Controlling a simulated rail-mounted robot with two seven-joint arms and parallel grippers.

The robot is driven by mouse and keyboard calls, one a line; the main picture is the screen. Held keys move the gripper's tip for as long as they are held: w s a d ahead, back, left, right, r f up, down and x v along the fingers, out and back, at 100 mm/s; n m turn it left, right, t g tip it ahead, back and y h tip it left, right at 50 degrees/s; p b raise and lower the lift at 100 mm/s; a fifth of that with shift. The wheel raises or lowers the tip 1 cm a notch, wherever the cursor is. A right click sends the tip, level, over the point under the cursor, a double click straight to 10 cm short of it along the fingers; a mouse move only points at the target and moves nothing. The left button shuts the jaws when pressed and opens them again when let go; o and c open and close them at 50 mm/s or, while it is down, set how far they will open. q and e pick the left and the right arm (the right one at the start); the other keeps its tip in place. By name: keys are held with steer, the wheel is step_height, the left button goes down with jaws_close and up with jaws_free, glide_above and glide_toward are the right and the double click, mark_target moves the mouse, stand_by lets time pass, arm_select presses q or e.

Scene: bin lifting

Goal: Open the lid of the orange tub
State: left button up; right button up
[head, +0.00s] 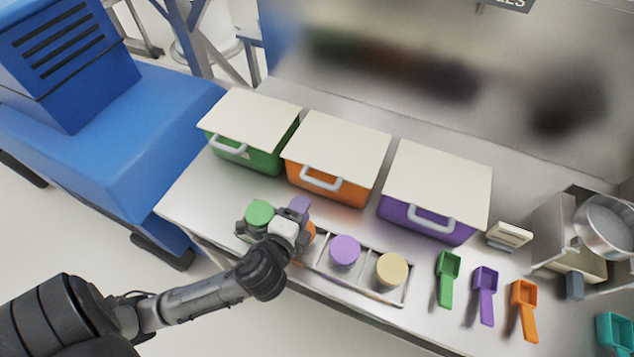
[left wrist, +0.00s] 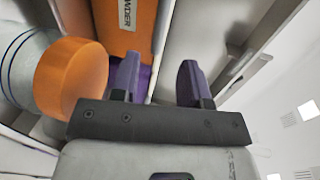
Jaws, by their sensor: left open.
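The orange tub (head: 332,188) stands between two other tubs on the metal counter. Its flat cream lid (head: 340,146) is closed, and a light grey handle (head: 321,180) is on its front. My left gripper (head: 286,217) is in front of the tub, over the left part of a jar tray, apart from the tub's handle. In the left wrist view its two dark purple fingers (left wrist: 157,82) are spread, with no object clearly gripped between them. The orange tub's labelled front (left wrist: 120,22) shows beyond the fingers. My right gripper is in neither view.
A green tub (head: 258,149) and a purple tub (head: 445,228) flank the orange one. The tray (head: 318,251) holds capped jars; an orange-capped jar (left wrist: 72,75) is close beside my left finger. Several scoops (head: 486,295) lie to the right.

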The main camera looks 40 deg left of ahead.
mark_target(318, 181)
arm_select(q)
steer(key=b+x, duration=0.1)
steer(key=x, duration=0.8)
steer(key=shift+w+a, duration=0.1)
steer(key=shift+w, duration=0.1)
steer(key=shift+f, duration=0.1)
jaws_close()
